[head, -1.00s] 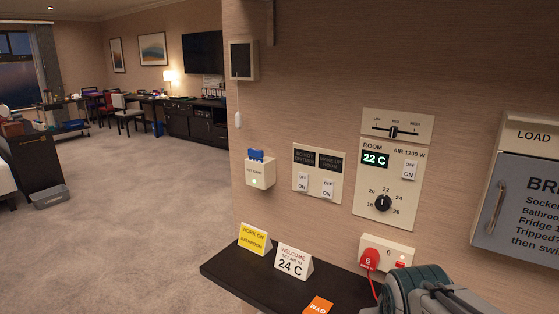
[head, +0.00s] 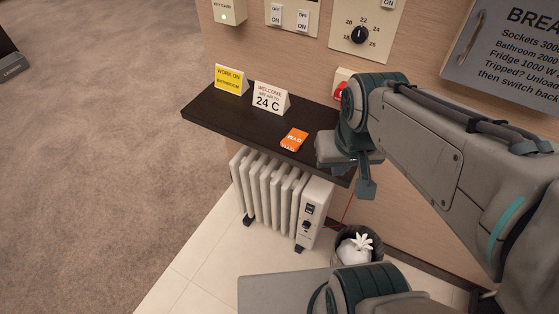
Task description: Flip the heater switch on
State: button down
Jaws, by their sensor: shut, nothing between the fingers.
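A white oil-filled heater (head: 262,188) stands on the tiled floor, under the dark shelf. Its front panel faces me at its right end, with a small dark switch (head: 309,209) and a dark round knob (head: 306,226) below it. I cannot tell which way the switch is set. My gripper (head: 366,192) is shut and empty, pointing down at the shelf's right end. In the picture it is to the right of and above the switch, apart from the heater.
The dark shelf (head: 215,107) overhangs the heater and carries a yellow sign (head: 229,79), a white 24 C sign (head: 269,98) and an orange packet (head: 294,139). A bin with a white bag (head: 354,249) stands right of the heater. A red cord runs down beside the panel.

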aim_at(310, 208)
jog(key=u, duration=0.35)
jog(key=k, duration=0.4)
jog(key=u, duration=0.75)
